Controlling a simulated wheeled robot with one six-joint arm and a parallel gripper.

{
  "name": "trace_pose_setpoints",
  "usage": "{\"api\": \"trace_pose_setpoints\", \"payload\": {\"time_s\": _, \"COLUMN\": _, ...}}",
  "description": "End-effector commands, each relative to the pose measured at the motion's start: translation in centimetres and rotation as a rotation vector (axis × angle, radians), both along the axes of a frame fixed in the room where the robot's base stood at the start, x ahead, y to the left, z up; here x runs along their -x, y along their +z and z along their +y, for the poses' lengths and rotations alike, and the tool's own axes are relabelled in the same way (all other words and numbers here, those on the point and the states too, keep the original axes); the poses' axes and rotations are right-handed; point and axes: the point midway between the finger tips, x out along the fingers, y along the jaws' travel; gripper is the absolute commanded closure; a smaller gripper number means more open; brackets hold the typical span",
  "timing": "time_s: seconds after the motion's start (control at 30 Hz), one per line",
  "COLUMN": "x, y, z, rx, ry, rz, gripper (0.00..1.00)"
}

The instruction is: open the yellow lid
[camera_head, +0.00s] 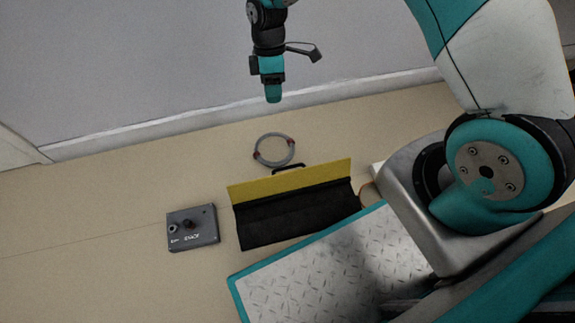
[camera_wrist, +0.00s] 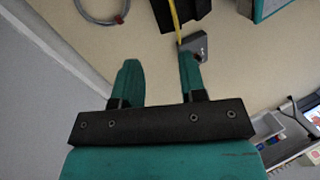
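A black box (camera_head: 298,217) sits on the floor in the head view. Its yellow lid (camera_head: 290,180), with a dark handle (camera_head: 288,168) at its upper edge, stands raised along the box's wall-side edge, and the dark inside shows. In the wrist view the lid (camera_wrist: 176,22) appears nearly edge-on as a thin yellow strip beside the black box (camera_wrist: 188,10). My gripper (camera_head: 272,92) hangs above and apart from the box, towards the wall. In the wrist view its two teal fingers (camera_wrist: 160,60) are spread with nothing between them.
A grey cable ring (camera_head: 273,150) lies between the box and the wall. A grey control box (camera_head: 193,228) with a dark red knob lies left of the black box. The wall (camera_head: 140,60) runs behind. Floor at the left is clear.

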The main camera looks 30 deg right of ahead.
Motion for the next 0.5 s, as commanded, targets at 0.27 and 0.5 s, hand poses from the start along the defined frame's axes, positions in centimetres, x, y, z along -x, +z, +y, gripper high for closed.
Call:
{"api": "trace_pose_setpoints", "payload": {"time_s": 0.27, "x": 0.1, "y": -9.1, "z": -1.8, "rx": -0.005, "ry": 0.117, "rz": 0.053, "gripper": 0.62}}
{"api": "trace_pose_setpoints", "payload": {"time_s": 0.5, "x": 1.0, "y": -12.1, "z": -1.8, "rx": -0.005, "ry": 0.129, "rz": 0.06, "gripper": 0.62}}
